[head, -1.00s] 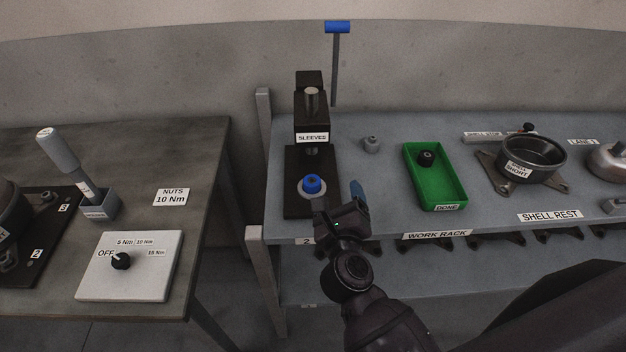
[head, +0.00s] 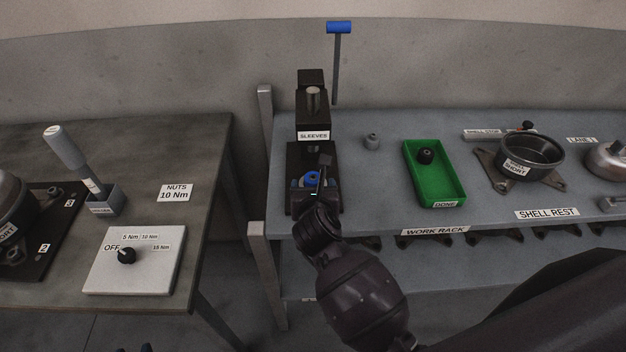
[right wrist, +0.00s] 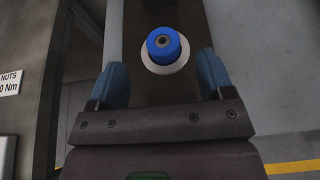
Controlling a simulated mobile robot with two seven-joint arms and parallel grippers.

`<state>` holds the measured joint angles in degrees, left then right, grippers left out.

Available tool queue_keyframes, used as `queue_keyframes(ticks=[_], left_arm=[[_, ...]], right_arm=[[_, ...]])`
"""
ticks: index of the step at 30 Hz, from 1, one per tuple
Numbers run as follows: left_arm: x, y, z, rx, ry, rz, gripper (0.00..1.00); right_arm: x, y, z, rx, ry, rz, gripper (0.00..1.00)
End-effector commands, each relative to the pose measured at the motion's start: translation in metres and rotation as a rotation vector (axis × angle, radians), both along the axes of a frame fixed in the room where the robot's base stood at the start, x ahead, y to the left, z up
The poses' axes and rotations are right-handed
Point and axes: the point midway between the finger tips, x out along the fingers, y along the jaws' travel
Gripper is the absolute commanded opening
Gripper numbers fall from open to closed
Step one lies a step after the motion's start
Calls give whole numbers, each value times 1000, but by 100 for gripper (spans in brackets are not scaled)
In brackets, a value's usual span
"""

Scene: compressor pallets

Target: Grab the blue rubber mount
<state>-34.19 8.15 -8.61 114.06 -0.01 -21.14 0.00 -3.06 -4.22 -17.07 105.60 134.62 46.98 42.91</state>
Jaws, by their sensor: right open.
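The blue rubber mount (head: 311,178) sits in the lower part of the black sleeves press on the grey bench. In the right wrist view the mount (right wrist: 163,45) is a blue cylinder with a dark centre hole, standing on a pale round seat (right wrist: 164,69). My right gripper (head: 318,178) is at the front of the press and partly covers the mount in the head view. In the right wrist view its two blue fingers (right wrist: 162,75) are open, one to each side of the mount's line, with the mount just beyond their tips. Nothing is held.
The black press (head: 312,108) rises behind the mount, with a blue-handled lever (head: 339,28). A small grey part (head: 371,142) and a green DONE tray (head: 457,178) with a black mount (head: 425,156) are to the right. A dark workbench (head: 200,150) stands left, across a gap.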

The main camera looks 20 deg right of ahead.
Motion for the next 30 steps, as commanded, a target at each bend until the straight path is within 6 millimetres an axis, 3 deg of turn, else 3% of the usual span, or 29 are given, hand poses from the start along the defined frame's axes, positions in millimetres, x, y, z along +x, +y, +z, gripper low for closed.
queue_keyframes(ticks=[12,22,30], left_arm=[[0,0,0,1,-1,-1,42],[-6,1,-3,1,11,3,42],[-6,1,-3,1,11,3,42]], right_arm=[[42,-14,-16,-3,1,0,74],[47,-15,-18,-1,0,0,74],[46,-15,-18,-1,0,0,33]])
